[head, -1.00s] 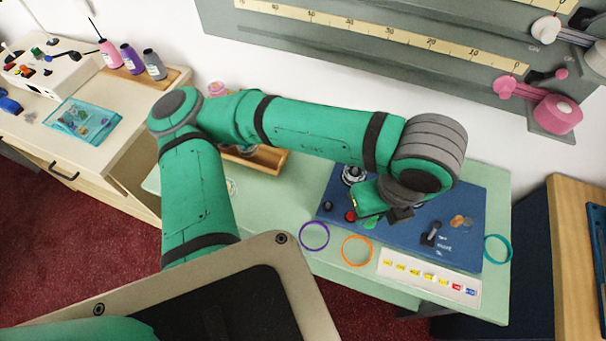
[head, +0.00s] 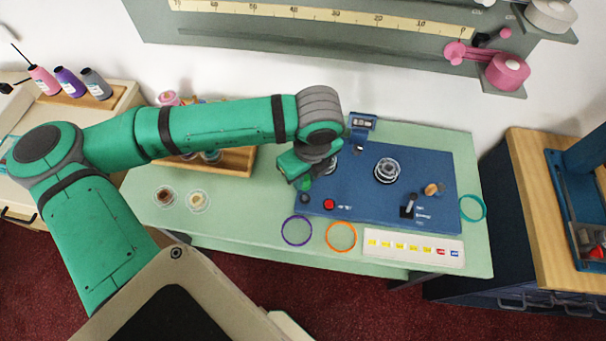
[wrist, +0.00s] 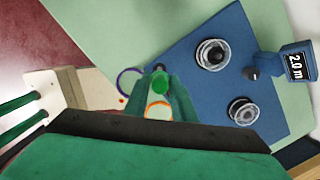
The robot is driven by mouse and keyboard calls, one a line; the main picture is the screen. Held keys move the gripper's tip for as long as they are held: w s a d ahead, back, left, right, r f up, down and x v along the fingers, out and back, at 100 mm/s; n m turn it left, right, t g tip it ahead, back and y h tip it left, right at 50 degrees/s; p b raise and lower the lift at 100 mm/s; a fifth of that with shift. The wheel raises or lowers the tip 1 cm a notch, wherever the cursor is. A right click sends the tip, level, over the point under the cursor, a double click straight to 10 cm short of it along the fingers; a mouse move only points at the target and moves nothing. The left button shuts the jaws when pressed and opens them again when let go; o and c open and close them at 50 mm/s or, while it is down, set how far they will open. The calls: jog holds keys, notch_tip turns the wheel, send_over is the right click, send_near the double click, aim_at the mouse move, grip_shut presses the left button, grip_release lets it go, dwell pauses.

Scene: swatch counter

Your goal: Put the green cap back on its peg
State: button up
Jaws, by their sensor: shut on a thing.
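My gripper (head: 306,183) is over the left end of the blue board (head: 440,165). In the wrist view the gripper (wrist: 160,92) is shut on the small green cap (wrist: 160,82), which sits between its green fingers. The cap also shows as a green bit under the gripper in the head view (head: 305,184). Two round clear-and-metal fittings stand on the board: one in the middle (head: 387,170), one partly hidden behind the gripper (head: 331,165). A dark knob (head: 305,198) is just below the gripper in the head view. I cannot tell which part is the cap's peg.
A red button (head: 328,204) and a lever (head: 408,207) are on the board. A display post (head: 362,122) stands at its back edge. Purple (head: 296,230), orange (head: 341,236) and teal (head: 473,208) rings lie around it. A wooden tray (head: 238,162) is left of the gripper.

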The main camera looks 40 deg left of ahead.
send_over(304, 195)
jog(key=shift+d+f, duration=0.2)
jog(key=shift+f, duration=2.7)
jog(key=shift+s+f, duration=0.1)
jog(key=shift+f, duration=1.1)
jog(key=o, duration=1.1)
jog(key=shift+r, duration=3.55)
